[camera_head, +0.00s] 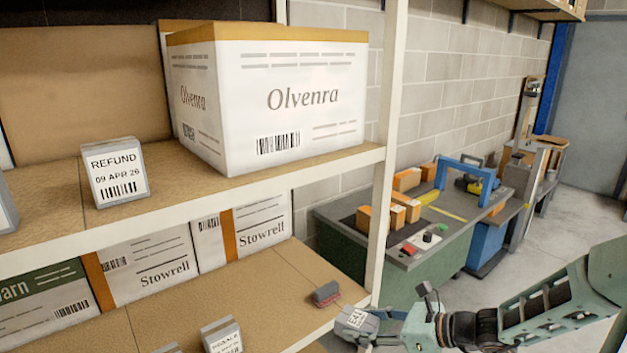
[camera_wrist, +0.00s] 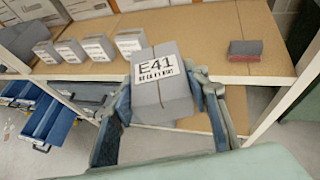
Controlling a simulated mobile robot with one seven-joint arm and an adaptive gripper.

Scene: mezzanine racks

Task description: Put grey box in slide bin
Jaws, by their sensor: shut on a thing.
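My gripper (camera_wrist: 168,98) is shut on a grey box (camera_wrist: 160,88) labelled E41, with one finger on each side of it. In the head view the grey box (camera_head: 356,319) and my gripper (camera_head: 372,327) are at the bottom, just off the right end of the lower shelf. In the wrist view the box is in front of the shelf edge, and I cannot tell whether it touches it. Blue bins (camera_wrist: 52,124) show low on the left in the wrist view. I cannot tell which, if any, is the slide bin.
Several small grey labelled boxes (camera_wrist: 98,48) stand along the lower shelf (camera_head: 215,295). A grey and red block (camera_head: 325,294) lies near its right end. A white post (camera_head: 385,215) rises beside my gripper. A REFUND box (camera_head: 115,172) and a large Olvenra carton (camera_head: 290,110) stand above.

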